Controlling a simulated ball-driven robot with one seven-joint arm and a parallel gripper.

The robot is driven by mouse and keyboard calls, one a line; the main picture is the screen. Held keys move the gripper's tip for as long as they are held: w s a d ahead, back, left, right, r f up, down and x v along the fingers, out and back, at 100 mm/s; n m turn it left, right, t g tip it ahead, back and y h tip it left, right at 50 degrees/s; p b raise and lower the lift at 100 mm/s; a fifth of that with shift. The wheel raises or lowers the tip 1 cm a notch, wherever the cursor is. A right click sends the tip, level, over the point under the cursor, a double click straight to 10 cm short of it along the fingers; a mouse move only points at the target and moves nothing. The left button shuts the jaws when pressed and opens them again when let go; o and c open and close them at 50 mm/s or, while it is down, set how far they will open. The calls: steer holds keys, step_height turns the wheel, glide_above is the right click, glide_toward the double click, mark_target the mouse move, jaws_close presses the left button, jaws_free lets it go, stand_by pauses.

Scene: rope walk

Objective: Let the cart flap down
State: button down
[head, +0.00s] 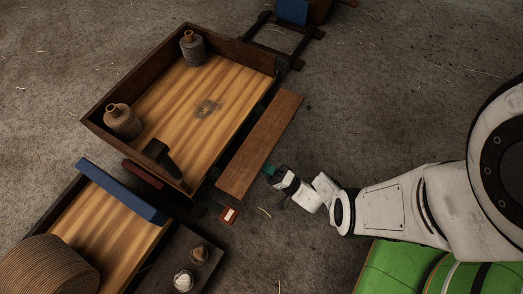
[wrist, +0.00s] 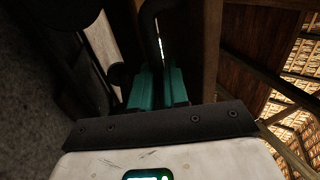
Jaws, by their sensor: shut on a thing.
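The cart (head: 113,98) is a shallow wooden box with a pale striped bed and dark raised walls. The cart flap (head: 262,140) is a long brown board along its right side, outside the bed, with a dark gap between; its exact tilt is hard to tell. My gripper (head: 270,170) is at the flap's right edge, near the middle of its length. In the wrist view its teal fingers (wrist: 157,88) are shut on a dark curved bar (wrist: 150,25), seemingly the flap's handle. Where the bar joins the flap is in shadow.
Two brown-necked jars (head: 194,48) (head: 122,121) and a dark tool (head: 160,158) are on the cart bed. A second box with a blue edge (head: 121,190) and a rope coil (head: 48,268) stands lower left. A red tag (head: 229,215) is below the flap.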

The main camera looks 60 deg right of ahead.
steer(key=shift+w+a+r, duration=0.1)
steer(key=shift+w, duration=0.05)
steer(key=c, duration=1.1)
jaws_free()
steer(key=shift+c, duration=0.2)
